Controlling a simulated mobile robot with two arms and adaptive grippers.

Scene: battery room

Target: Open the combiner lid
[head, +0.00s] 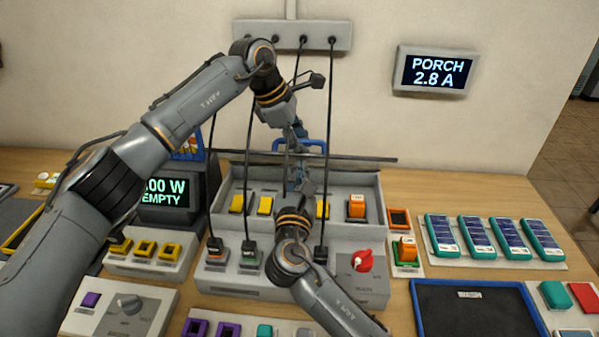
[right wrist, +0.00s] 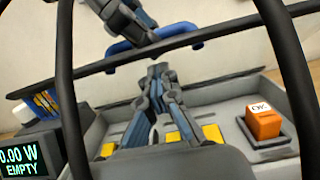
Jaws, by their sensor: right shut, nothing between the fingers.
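The combiner is a grey open-topped box (head: 374,203) with yellow blocks (head: 265,205) and an orange block (head: 356,207) inside. Its lid (head: 365,159) shows as a thin dark strip, nearly edge-on, raised above the box's back. A blue handle (head: 318,145) stands on the lid; it also shows in the right wrist view (right wrist: 185,30). My left gripper (head: 297,132) is at the handle; whether its fingers are closed on it is unclear. My right gripper (head: 297,172) is shut and empty, its tips close to the lid's edge; contact cannot be told.
Black cables (head: 327,110) hang from a wall strip (head: 340,37) in front of the box. A red knob (head: 362,260) is on the front panel. A display (head: 165,190) reading EMPTY stands left. Teal modules (head: 477,237) and a blue-rimmed tray (head: 415,300) lie right.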

